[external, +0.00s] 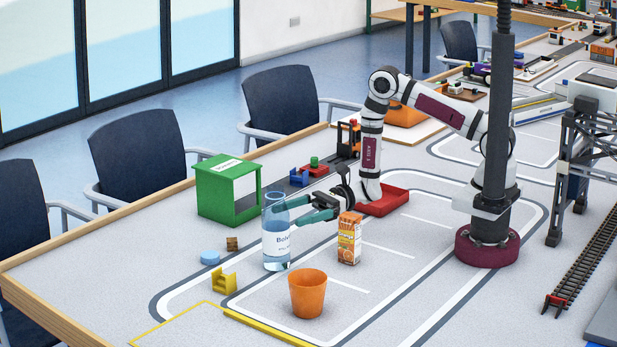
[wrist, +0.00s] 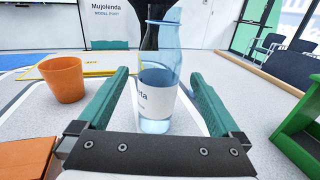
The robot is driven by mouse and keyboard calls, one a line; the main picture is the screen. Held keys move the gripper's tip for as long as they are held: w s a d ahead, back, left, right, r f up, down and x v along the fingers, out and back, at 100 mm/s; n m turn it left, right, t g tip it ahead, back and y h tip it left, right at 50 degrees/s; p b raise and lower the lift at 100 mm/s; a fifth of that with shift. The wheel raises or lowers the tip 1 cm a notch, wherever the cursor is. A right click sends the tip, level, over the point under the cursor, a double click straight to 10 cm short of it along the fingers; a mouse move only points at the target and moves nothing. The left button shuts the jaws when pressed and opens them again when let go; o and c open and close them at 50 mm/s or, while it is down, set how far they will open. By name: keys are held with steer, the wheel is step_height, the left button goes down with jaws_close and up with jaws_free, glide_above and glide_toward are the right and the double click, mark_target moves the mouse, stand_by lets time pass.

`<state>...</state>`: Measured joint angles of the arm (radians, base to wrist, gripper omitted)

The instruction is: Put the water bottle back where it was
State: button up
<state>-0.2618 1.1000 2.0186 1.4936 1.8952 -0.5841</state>
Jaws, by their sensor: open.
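The water bottle (external: 276,240) is clear blue with a white label and stands upright on the grey table. In the wrist view the bottle (wrist: 157,100) stands between the two green fingers of my gripper (wrist: 158,90). In the external view my gripper (external: 290,212) reaches in level from the right, with its fingers at the bottle's upper half. The fingers are open, with a visible gap on each side of the bottle in the wrist view. Where the bottle stood before is not shown.
An orange cup (external: 307,294) stands in front of the bottle, and a juice carton (external: 349,239) to its right. A green box (external: 228,190) stands behind left. A blue lid-like disc (external: 210,258), a brown block (external: 232,243) and a yellow piece (external: 223,281) lie to the left. A red tray (external: 384,201) sits behind the carton.

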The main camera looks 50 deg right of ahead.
mark_target(282, 188)
step_height(282, 188, up, 7)
steer(key=shift+a+r, duration=0.15)
steer(key=s+d+r+n+g+h, duration=0.2)
steer(key=s+d+r+n+g, duration=0.15)
steer(key=s, duration=0.25)
steer(key=s+d+r+n+g+h, duration=0.2)
steer(key=s+n, duration=0.3)
steer(key=s, duration=0.1)
steer(key=s+d+r+n+g+h, duration=0.2)
steer(key=s+d+r+n+g, duration=0.15)
steer(key=s, duration=0.25)
steer(key=s+d+f+n+t+h, duration=0.1)
steer(key=d+h, duration=0.3)
steer(key=d, duration=0.5)
steer(key=s+d+f+n+t+h, duration=0.2)
steer(key=s+d+t+h, duration=0.1)
steer(key=d, duration=0.6)
steer(key=s+h, duration=0.1)
steer(key=h, duration=0.1)
steer(key=shift+s+f+n+h, duration=0.25)
steer(key=shift+s+n+h, duration=0.05)
steer(key=shift+s, duration=0.05)
